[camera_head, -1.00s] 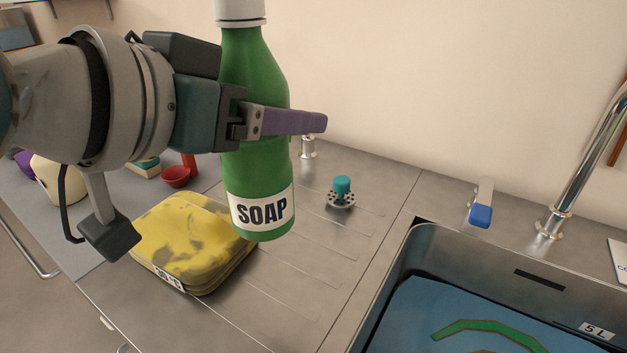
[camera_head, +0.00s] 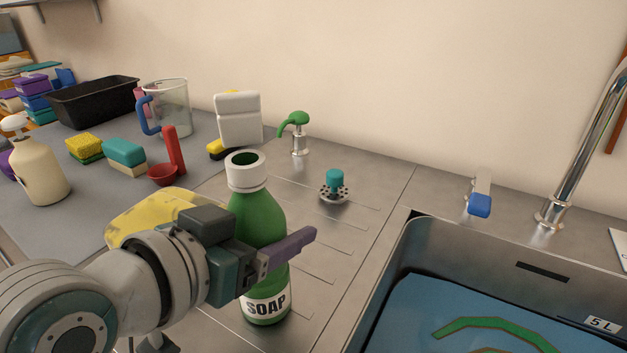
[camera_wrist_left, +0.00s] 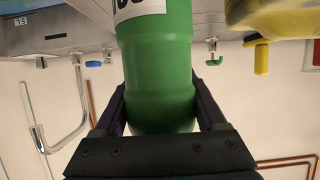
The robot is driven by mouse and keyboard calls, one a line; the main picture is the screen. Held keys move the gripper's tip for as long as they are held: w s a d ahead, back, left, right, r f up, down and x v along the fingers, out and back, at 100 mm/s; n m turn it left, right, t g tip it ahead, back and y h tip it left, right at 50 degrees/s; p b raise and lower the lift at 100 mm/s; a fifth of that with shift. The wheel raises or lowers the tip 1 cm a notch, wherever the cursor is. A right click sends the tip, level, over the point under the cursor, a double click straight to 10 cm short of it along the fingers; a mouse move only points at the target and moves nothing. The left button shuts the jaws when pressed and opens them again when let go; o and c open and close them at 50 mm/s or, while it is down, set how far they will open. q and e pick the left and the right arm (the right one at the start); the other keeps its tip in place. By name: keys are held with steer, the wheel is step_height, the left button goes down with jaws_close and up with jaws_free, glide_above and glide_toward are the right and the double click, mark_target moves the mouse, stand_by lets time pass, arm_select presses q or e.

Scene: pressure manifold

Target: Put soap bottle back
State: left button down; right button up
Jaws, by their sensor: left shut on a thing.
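The green soap bottle (camera_head: 259,213) has a white collar with an open mouth and a white SOAP label. It is upright over the drainboard left of the sink; I cannot tell whether its base touches the surface. My left gripper (camera_head: 290,250) is shut around the bottle's body, one purple finger showing in front of it. In the left wrist view the bottle (camera_wrist_left: 158,75) sits between both fingers of the left gripper (camera_wrist_left: 160,110). My right gripper is not in view.
A sink (camera_head: 400,262) holding blue water is at right, with a tap (camera_head: 580,160). A green-topped dispenser (camera_head: 297,130) and a teal-topped strainer plug (camera_head: 334,186) stand behind. Drainboard right of the bottle is clear.

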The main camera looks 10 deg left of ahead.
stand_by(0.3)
arm_select(q)
jaws_free()
steer(key=shift+f, duration=0.1)
steer(key=shift+r, duration=0.25)
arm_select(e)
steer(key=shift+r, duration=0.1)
arm_select(q)
steer(key=p+v, duration=0.2)
steer(key=v, duration=1)
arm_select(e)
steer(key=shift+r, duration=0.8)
arm_select(q)
steer(key=s+a+f+n+g+y, duration=0.1)
steer(key=s+a+f+g+y, duration=0.1)
steer(key=s, duration=0.4)
steer(key=s+a+f+n+g+y, duration=0.1)
steer(key=s+a+f+g+y, duration=0.1)
steer(key=s+f+g, duration=0.2)
steer(key=s+g, duration=0.2)
steer(key=g, duration=0.1)
steer(key=shift+s, duration=0.3)
steer(key=shift+f, duration=0.1)
